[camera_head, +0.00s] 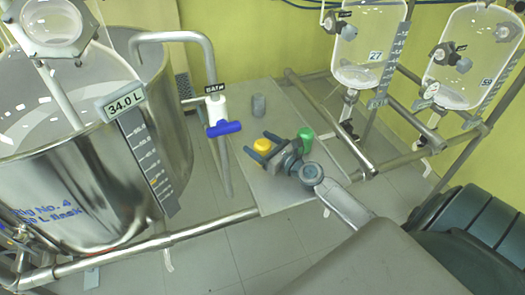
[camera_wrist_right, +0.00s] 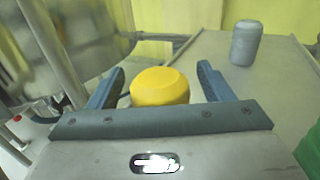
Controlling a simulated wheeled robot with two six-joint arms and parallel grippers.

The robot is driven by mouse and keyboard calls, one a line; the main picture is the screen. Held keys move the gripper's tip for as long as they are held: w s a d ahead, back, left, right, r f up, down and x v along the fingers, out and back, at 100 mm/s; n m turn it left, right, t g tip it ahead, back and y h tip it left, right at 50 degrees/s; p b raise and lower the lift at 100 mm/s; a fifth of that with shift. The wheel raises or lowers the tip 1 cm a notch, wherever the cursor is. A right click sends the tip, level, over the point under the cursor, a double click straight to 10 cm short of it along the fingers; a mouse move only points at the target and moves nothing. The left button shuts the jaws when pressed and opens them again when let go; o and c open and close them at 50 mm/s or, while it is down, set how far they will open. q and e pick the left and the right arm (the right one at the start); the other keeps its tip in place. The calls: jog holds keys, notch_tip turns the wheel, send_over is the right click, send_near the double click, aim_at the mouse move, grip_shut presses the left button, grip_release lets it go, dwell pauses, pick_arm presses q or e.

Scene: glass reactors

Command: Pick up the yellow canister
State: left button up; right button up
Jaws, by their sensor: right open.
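The yellow canister (camera_head: 262,146) stands on a grey shelf table (camera_head: 285,190) in the head view. In the right wrist view the yellow canister (camera_wrist_right: 160,87) sits between and just beyond the two blue-grey fingers, its lower part hidden by the gripper body. My right gripper (camera_head: 262,146) reaches in from the lower right with its fingers open on either side of the canister. The same right gripper (camera_wrist_right: 160,85) is open in its wrist view, with a gap to each side of the canister. My left gripper is not in view.
A grey canister (camera_head: 258,105) stands farther back on the table, and a green one (camera_head: 305,137) stands right beside my right gripper. A steel tank (camera_head: 90,150) and a blue-handled valve (camera_head: 222,128) are to the left. Glass vessels (camera_head: 370,45) hang at the back right.

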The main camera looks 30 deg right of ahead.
jog(key=shift+w+a, duration=0.2)
jog(key=shift+w, duration=0.5)
jog(key=c, duration=1.1)
jog(key=shift+r, duration=0.15)
